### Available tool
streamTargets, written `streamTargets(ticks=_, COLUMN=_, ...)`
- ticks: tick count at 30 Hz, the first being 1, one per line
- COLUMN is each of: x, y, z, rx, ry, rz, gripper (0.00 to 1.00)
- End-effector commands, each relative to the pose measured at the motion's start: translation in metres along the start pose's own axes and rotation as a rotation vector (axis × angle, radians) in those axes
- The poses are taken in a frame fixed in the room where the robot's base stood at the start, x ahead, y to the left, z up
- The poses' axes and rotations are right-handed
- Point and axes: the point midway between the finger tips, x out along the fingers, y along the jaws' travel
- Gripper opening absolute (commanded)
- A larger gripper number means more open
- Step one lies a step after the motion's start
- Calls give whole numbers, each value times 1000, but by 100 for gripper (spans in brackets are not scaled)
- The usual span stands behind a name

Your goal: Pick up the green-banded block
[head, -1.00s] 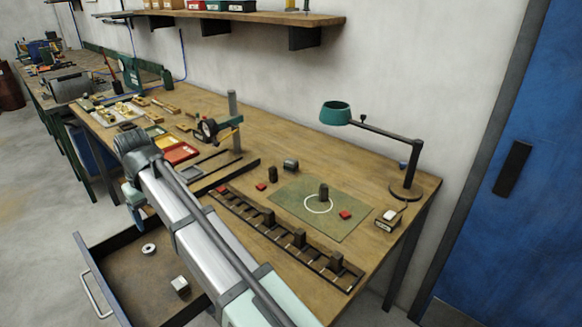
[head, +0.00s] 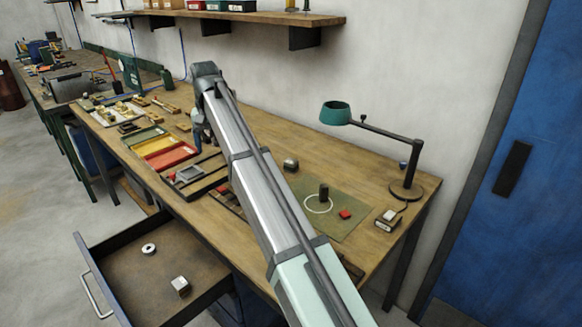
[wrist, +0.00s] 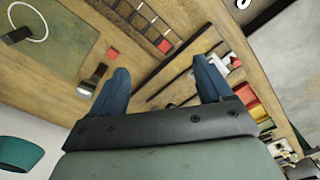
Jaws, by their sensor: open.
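No green band can be made out on any block, so I cannot tell which one is green-banded. A dark upright block (head: 324,192) stands in the white circle on the green mat (head: 345,220). It also shows at the upper left of the wrist view (wrist: 17,35). A small grey block (head: 290,164) stands behind the mat. My gripper (wrist: 161,66) is open and empty, its blue fingers apart above the table. In the head view it hangs left of the mat, partly hidden by my arm. My arm also covers much of the slotted rack (wrist: 150,25).
A desk lamp (head: 336,113) stands at the back right. Red and yellow trays (head: 172,158) lie left of my arm. An open drawer (head: 130,270) juts out at the front. A red piece (head: 345,214) lies on the mat.

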Motion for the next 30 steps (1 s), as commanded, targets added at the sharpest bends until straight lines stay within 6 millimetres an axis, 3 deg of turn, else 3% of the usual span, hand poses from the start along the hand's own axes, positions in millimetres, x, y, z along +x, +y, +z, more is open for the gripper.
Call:
streamTargets(ticks=1, x=-1, y=23, z=-22, rx=67, ry=-3, rz=2, gripper=79)
streamTargets(ticks=9, x=1, y=148, z=-97, rx=416, ry=-17, rz=14, gripper=79)
streamTargets(ticks=18, x=5, y=258, z=-141, rx=692, ry=-27, rz=23, gripper=79)
streamTargets(ticks=20, x=7, y=273, z=-144, rx=726, ry=-29, rz=24, gripper=79)
streamTargets(ticks=21, x=21, y=267, z=-139, rx=717, ry=-30, rz=24, gripper=79)
streamTargets(ticks=24, x=40, y=266, z=-138, rx=715, ry=-30, rz=24, gripper=79)
streamTargets(ticks=30, x=58, y=266, z=-138, rx=713, ry=-28, rz=24, gripper=79)
